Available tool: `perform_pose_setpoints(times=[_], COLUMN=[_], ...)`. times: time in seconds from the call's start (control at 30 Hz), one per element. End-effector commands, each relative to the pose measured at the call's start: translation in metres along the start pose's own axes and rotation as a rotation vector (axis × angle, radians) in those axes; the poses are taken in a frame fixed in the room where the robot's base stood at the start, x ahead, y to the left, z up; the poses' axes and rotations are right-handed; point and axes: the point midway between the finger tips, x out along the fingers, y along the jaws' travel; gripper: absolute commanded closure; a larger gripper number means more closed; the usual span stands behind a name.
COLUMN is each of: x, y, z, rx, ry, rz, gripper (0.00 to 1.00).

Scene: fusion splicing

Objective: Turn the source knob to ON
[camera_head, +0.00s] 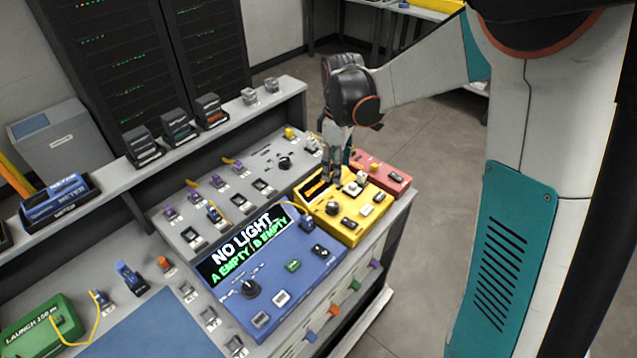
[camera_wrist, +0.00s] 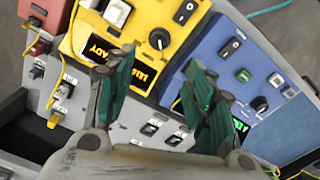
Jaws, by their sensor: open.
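No label in view reads source, so I cannot tell which control is the source knob. A round black knob (camera_head: 332,208) is on the yellow box; it also shows in the wrist view (camera_wrist: 159,39). Another black knob (camera_head: 250,288) is on the blue box and shows in the wrist view (camera_wrist: 258,103). A third dark knob (camera_head: 284,162) is on the grey panel. My gripper (camera_head: 337,172) points down over the back of the yellow box, its teal fingers apart. In the wrist view my gripper (camera_wrist: 166,95) is open with nothing between the fingers.
The blue box's display (camera_head: 245,245) reads NO LIGHT, A EMPTY, B EMPTY. The red box (camera_head: 388,176) is beside the yellow box (camera_head: 348,230). Yellow fibre leads cross the grey panel. A shelf (camera_head: 105,182) with devices runs behind. Open floor lies right of the bench.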

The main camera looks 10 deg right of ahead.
Motion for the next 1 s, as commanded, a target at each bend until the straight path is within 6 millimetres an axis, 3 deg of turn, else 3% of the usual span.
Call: perform_pose_setpoints(times=[0.27, 0.8, 1.0], x=[0.02, 0.119, 0.14], y=[0.004, 0.002, 0.002], z=[-0.003, -0.002, -0.002], rx=[-0.027, -0.024, -0.024], ry=[-0.01, -0.009, -0.009], rz=[-0.014, -0.011, -0.011], gripper=[0.51, 0.51, 0.51])
